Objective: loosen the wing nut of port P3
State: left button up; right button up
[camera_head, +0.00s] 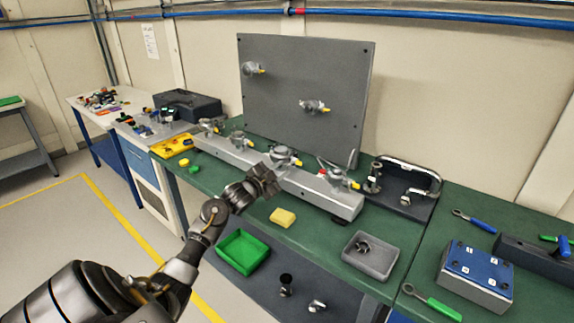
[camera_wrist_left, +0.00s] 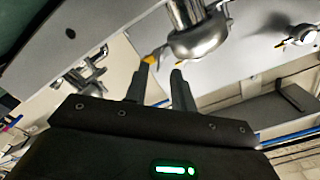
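A long grey beam (camera_head: 318,192) on the green bench carries several metal ports with yellow-tipped parts. I cannot read any port label, so I cannot tell which is P3. My left gripper (camera_head: 266,180) is in front of the beam, close to a round metal port (camera_head: 285,156). In the left wrist view a large metal flange (camera_wrist_left: 198,38) is just beyond the fingertips (camera_wrist_left: 164,74). A yellow-tipped part (camera_wrist_left: 150,58) is by the left fingertip; whether they touch is unclear. The fingers are apart with nothing seen held between them. My right gripper is not in view.
A grey upright panel (camera_head: 290,75) with two more ports stands behind the beam. In front are a yellow block (camera_head: 283,218), a green tray (camera_head: 243,252) and a grey tray (camera_head: 370,254).

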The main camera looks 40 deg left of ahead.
aim_at(291, 163)
pick_arm(q)
jog(key=w, duration=0.3)
grip_shut()
dwell(0.3)
